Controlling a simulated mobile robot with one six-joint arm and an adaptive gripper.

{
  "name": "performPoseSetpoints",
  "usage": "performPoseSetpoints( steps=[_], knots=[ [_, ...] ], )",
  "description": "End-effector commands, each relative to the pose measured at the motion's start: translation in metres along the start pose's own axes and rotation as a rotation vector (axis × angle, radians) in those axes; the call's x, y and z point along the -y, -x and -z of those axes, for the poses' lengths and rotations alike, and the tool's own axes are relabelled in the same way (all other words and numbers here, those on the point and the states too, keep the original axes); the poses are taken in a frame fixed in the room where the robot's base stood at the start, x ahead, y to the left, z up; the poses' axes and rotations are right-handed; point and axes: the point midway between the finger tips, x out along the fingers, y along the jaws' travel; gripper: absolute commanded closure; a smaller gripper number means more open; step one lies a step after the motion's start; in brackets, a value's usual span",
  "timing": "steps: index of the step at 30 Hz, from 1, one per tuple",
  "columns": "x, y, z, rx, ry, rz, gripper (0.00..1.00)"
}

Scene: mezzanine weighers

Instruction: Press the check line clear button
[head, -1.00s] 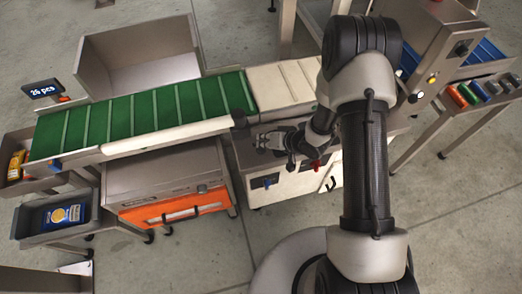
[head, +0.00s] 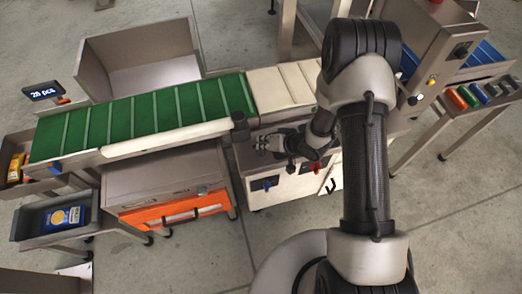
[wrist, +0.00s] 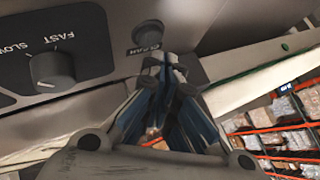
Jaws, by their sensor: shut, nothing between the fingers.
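In the wrist view a dark round button (wrist: 148,34) sits on the grey panel, with a small label under it that is too blurred to read surely. My gripper (wrist: 164,62) is shut and empty. Its fingertips appear just below and right of the button and partly overlap the label. I cannot tell whether they touch the panel. In the head view my gripper (head: 256,148) is at the machine front, below the cream end of the conveyor. The button is not discernible there.
A dark knob (wrist: 51,70) marked FAST and SLOW is left of the button. A blue handle (head: 267,184) and a red handle (head: 314,168) are on the cabinet below my gripper. The green belt (head: 145,110) runs to the left. Open floor (head: 200,265) lies in front.

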Motion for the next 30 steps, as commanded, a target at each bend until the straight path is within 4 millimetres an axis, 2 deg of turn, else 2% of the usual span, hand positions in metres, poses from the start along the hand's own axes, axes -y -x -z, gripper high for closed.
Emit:
performPoseSetpoints(
  steps=[30],
  knots=[
    [-0.0050,-0.0068,-0.0049,0.000,0.000,0.000,1.00]
  ],
)
